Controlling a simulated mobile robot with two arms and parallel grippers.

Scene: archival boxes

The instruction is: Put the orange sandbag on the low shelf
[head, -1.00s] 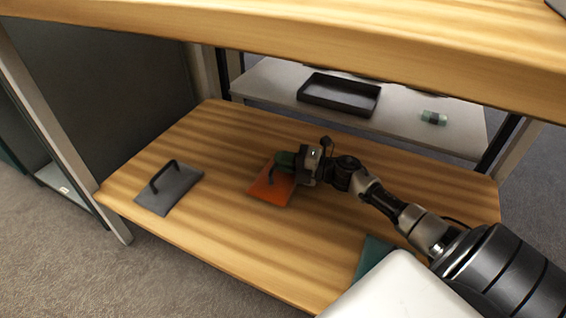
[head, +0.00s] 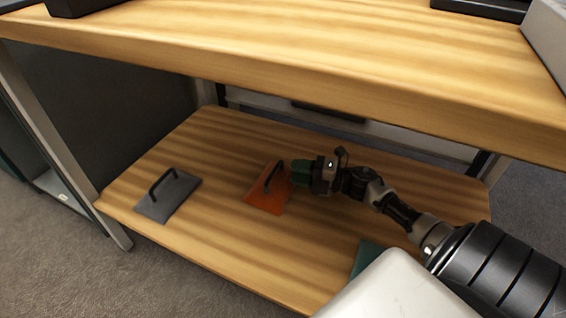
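The orange sandbag (head: 265,197) lies flat on the wooden low shelf (head: 225,225), with its dark handle standing up. My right gripper (head: 296,172) is just to the right of the sandbag. Its green fingers look spread and hold nothing, and the handle shows clear of them. A small gap or light contact at the bag's edge cannot be told apart. My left gripper is not in view.
A grey sandbag (head: 168,195) with a handle lies on the left of the low shelf. A teal piece (head: 368,258) shows at the front right, partly hidden. The upper wooden board (head: 300,62) overhangs the low shelf.

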